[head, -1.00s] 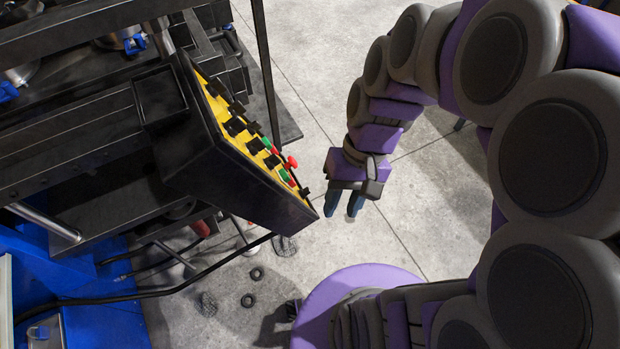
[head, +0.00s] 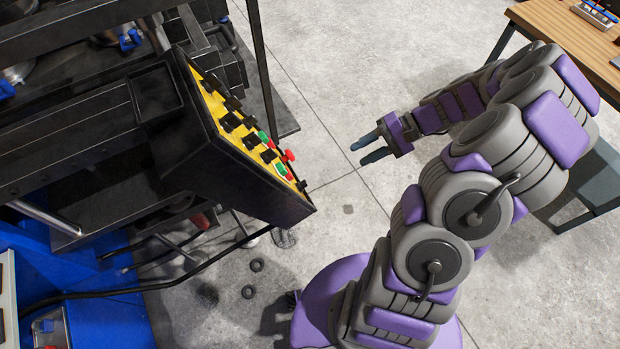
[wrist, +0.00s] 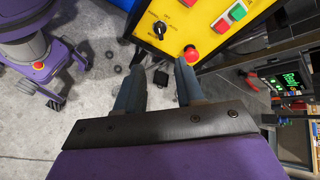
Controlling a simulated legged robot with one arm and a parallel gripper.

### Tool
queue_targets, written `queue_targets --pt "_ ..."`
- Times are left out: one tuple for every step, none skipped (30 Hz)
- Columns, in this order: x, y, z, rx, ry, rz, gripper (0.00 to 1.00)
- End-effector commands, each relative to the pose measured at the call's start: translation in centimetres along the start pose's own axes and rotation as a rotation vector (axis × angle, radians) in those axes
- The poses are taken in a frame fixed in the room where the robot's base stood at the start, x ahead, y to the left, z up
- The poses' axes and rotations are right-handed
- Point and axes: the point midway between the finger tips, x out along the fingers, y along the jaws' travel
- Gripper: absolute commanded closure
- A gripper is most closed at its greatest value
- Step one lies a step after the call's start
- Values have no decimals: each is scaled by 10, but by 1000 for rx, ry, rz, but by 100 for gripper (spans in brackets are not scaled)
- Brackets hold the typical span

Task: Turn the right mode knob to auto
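The control panel's yellow face (head: 222,109) is at the left of centre in the head view, on a black box. Several black knobs (head: 229,122) stand along it. I cannot tell for sure which is the right mode knob or read its setting. In the wrist view the yellow panel (wrist: 180,12) is at the top, with one black knob (wrist: 160,30) among small markings. My gripper (head: 358,153) is right of the panel, apart from it, with its fingers pointing left. In the wrist view my gripper (wrist: 158,66) is open and empty, below the knob in the picture.
A red mushroom button (wrist: 191,54) sits beside the knob, with green (wrist: 238,11) and red (wrist: 220,24) buttons to the right. A black post (head: 264,80) rises beyond the panel. A wooden table (head: 565,30) is at top right. Open floor lies between panel and table.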

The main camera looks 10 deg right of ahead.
Motion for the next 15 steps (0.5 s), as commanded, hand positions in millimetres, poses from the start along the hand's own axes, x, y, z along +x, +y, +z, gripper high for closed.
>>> queue_targets --pt "0 3 -3 10 2 -12 63" --pt "0 4 -5 13 3 -16 63" --pt "0 5 -6 15 4 -20 63" --pt "2 5 -6 16 4 -21 63" --pt "3 5 -6 16 4 -22 63" --pt "7 5 -6 15 4 -22 63" --pt "10 5 -6 15 3 -22 63" --pt "14 5 -6 15 2 -22 63" --pt "20 4 -6 14 2 -21 63" --pt "24 5 -6 15 3 -20 63" --pt "30 5 -6 15 4 -19 63" --pt "38 5 -6 15 1 -19 63" --pt "45 4 -5 15 -2 -20 63" --pt "51 4 -5 16 -2 -21 63" --pt "58 4 -6 16 1 -20 63"
